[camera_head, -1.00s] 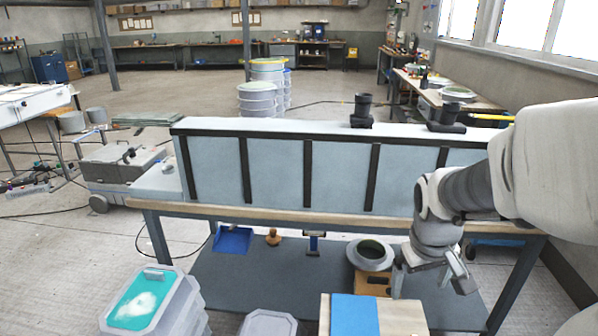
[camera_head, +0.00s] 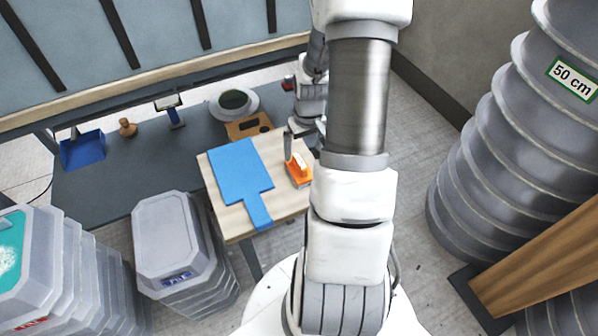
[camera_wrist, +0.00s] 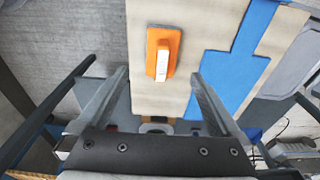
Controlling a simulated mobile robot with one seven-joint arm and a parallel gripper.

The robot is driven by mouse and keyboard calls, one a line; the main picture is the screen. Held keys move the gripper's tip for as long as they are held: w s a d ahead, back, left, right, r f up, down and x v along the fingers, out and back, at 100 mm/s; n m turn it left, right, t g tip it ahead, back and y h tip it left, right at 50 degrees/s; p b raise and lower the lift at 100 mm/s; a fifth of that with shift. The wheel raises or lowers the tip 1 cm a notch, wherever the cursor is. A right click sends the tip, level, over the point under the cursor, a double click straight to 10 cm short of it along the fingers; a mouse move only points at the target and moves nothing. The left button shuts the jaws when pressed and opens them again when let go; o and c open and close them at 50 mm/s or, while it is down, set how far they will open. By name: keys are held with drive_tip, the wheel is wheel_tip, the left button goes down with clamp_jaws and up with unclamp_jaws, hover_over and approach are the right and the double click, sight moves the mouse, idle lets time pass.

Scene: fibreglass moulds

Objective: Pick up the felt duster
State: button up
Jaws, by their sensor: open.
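The felt duster appears to be the orange block with a white grip and a thin grey underside (camera_head: 299,170). It lies flat near the right edge of a small wooden-topped table (camera_head: 232,229), beside a blue paddle-shaped sheet (camera_head: 238,168). In the wrist view the duster (camera_wrist: 173,40) lies beyond the fingertips, roughly centred between them. My gripper (camera_wrist: 160,76) is open and empty, and apart from the duster. In the head view my gripper (camera_head: 302,143) is beside the duster, partly hidden by my arm.
Stacked grey tubs (camera_head: 165,240) stand at left. A tall ribbed grey stack (camera_head: 500,150) stands at right.

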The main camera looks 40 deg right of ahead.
sight(300, 159)
drive_tip(key=f, duration=0.3)
drive_tip(key=f+b, duration=0.1)
drive_tip(key=f, duration=0.1)
drive_tip(key=shift+w, duration=0.35)
drive_tip(key=shift+w+f+b, duration=0.25)
drive_tip(key=shift+f+b, duration=0.1)
drive_tip(key=shift+f, duration=0.55)
drive_tip(key=shift+w+f+b, duration=0.2)
drive_tip(key=shift+f+b, duration=0.2)
drive_tip(key=shift+f, duration=0.45)
drive_tip(key=shift+w+f+b, duration=0.25)
drive_tip(key=shift+f+b, duration=0.1)
drive_tip(key=shift+f, duration=0.55)
drive_tip(key=shift+c, duration=0.3)
drive_tip(key=c, duration=1.3)
drive_tip(key=shift+r, duration=0.2)
